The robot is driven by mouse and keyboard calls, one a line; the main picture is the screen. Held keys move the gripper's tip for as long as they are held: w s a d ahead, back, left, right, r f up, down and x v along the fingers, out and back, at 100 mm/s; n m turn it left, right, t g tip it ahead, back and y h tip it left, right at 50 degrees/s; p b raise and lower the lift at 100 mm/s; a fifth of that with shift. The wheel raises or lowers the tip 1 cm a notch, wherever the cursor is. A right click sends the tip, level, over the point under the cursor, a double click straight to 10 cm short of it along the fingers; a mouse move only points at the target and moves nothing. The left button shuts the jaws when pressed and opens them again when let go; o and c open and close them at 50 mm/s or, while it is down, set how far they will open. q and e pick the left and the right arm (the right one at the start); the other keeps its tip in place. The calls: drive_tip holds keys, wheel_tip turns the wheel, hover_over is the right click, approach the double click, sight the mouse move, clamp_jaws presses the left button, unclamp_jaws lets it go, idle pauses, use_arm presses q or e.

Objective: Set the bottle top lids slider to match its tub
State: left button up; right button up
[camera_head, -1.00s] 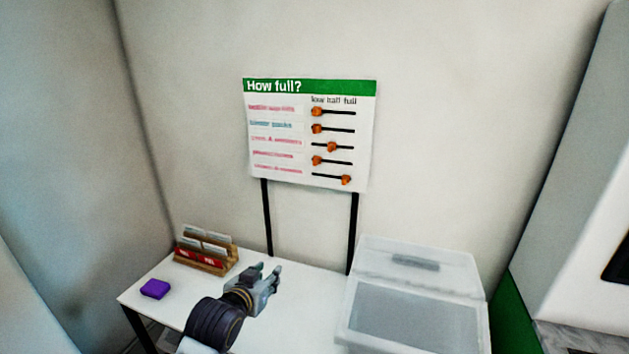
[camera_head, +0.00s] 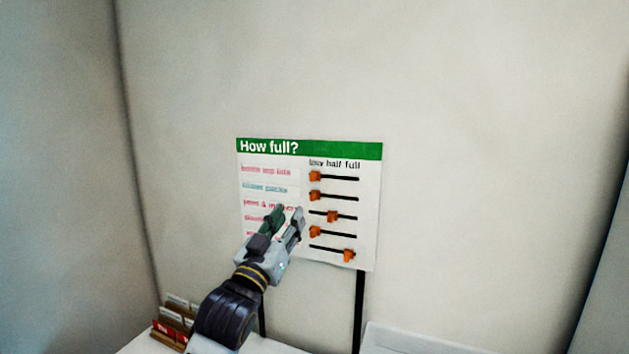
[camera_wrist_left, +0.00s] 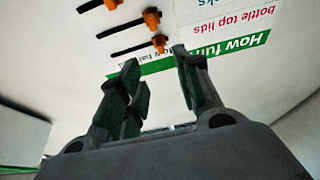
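The white "How full?" board (camera_head: 302,160) stands against the wall. Its top row is labelled bottle top lids (camera_head: 266,171); that row's orange knob (camera_head: 315,176) sits at the left, low end of its black slot. In the left wrist view the board appears upside down, and the same knob (camera_wrist_left: 160,43) shows in the gap between the fingertips. My left gripper (camera_head: 285,214) is open and empty in front of the lower label rows, left of the knobs, partly hiding those labels. Contact with the board cannot be told. My right gripper is out of view. No tub contents are visible.
Several other orange knobs lie below: the second (camera_head: 315,196) and fourth (camera_head: 315,231) low, the third (camera_head: 333,216) mid-slot, the bottom one (camera_head: 349,255) far right. A wooden card holder (camera_head: 170,334) and a clear container's edge (camera_head: 400,340) show below. Wall space around the board is clear.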

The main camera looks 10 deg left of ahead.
sight(312, 179)
use_arm(q)
drive_tip(key=shift+r+p+x, duration=0.15)
drive_tip(key=shift+p+x, duration=0.9)
drive_tip(key=shift+x, duration=2.5)
drive_tip(key=shift+r+p+x, duration=0.2)
drive_tip(key=shift+p+x, duration=0.85)
drive_tip(key=shift+x, duration=2.5)
drive_tip(key=shift+s, duration=0.15)
clamp_jaws()
